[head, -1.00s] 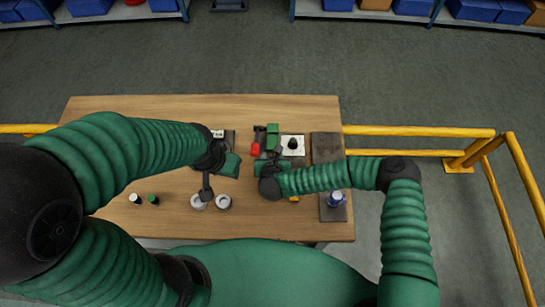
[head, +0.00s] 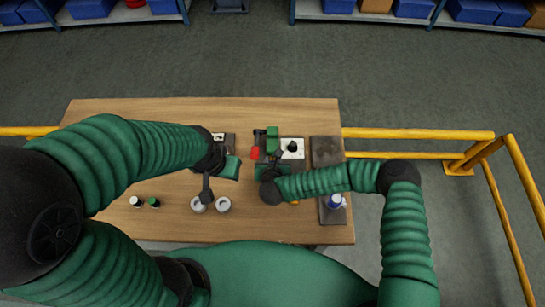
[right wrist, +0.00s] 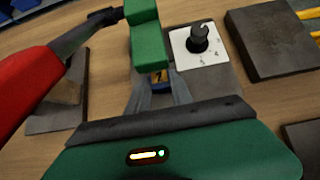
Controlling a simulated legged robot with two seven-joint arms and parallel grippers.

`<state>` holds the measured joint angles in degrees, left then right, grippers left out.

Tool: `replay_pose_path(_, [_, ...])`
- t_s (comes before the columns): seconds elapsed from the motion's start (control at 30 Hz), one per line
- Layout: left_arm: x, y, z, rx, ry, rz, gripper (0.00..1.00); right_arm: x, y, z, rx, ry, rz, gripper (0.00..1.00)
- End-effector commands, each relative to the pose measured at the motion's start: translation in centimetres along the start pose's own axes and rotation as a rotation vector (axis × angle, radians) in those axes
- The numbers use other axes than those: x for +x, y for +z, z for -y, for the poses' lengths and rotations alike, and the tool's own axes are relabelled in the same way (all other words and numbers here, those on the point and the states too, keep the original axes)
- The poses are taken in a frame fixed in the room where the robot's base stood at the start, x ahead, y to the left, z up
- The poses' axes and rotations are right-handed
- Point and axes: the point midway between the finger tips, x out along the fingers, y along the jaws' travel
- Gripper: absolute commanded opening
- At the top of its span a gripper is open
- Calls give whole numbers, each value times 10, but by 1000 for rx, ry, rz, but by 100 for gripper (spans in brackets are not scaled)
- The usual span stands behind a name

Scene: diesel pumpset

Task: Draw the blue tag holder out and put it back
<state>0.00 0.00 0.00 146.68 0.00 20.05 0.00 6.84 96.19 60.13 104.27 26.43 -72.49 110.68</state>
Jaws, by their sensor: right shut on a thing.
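The blue tag holder (right wrist: 161,87) shows in the right wrist view as a small blue piece with a yellow numbered tag, just below the green blocks (right wrist: 147,35). My right gripper (right wrist: 158,98) is shut on it, a finger at each side. How far it sits in its seat cannot be told. In the head view my right gripper (head: 270,172) is over the table beside the green block; its fingertips and the holder are hidden. My left gripper (head: 230,168) is left of it, over the table; its fingers cannot be made out.
A red-gripped lever (right wrist: 22,98) stands close left of my right gripper. A black knob (right wrist: 198,38) on a white plate is to its right. Dark plates (head: 327,150) lie at the table's right. Pale round cups (head: 223,204) and small bottles (head: 153,202) stand at the front.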

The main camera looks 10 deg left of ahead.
Motion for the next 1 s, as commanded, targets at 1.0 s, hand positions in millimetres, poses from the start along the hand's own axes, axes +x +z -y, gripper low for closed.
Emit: replay_pose_path(1.0, [-20, -5, 0, 0, 0, 0, 41, -45, -42, 0, 0, 2, -1, 0])
